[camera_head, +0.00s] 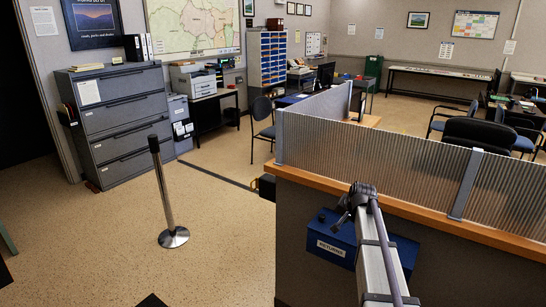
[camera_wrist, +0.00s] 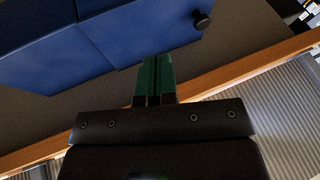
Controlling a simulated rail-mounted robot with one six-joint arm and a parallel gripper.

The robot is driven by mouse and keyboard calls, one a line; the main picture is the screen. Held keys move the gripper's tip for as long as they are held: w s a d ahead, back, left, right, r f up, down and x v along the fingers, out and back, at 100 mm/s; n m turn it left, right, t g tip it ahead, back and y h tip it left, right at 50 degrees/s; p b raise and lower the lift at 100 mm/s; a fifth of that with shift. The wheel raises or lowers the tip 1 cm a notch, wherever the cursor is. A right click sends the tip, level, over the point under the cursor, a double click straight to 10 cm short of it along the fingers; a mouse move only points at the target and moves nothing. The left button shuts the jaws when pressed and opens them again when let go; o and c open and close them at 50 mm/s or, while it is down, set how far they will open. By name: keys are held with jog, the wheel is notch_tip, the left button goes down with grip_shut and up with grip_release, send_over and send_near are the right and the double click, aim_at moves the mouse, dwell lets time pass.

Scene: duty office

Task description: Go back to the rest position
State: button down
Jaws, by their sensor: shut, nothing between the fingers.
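My gripper shows in the wrist view (camera_wrist: 156,75), its two green fingers shut together with nothing between them. In the head view my arm reaches forward from the bottom right, and its end is over the counter side; the fingers there are too small to tell. A blue box (camera_head: 352,243) labelled "RETURNS" is beside my arm, against the counter's near side. The same blue box (camera_wrist: 60,45) fills the upper left of the wrist view, with a black knob (camera_wrist: 202,20) on it. My fingertips appear near the box; whether they touch it I cannot tell.
A counter with a wooden ledge (camera_head: 420,217) and ribbed panels (camera_head: 370,155) stands close by my arm. A post (camera_head: 163,190) stands on the open floor at left. A grey filing cabinet (camera_head: 125,115) is by the wall. Chairs and desks are behind the counter.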

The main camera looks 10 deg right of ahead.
jog(key=s+a+f+n+g, duration=0.1)
jog(key=s+a+n+g, duration=0.2)
jog(key=s+a, duration=0.7)
jog(key=s+a+f+n+g, duration=0.1)
jog(key=s+a+n, duration=0.4)
jog(key=s+a, duration=0.6)
jog(key=s+g, duration=0.1)
jog(key=s, duration=0.6)
jog(key=shift+g, duration=0.4)
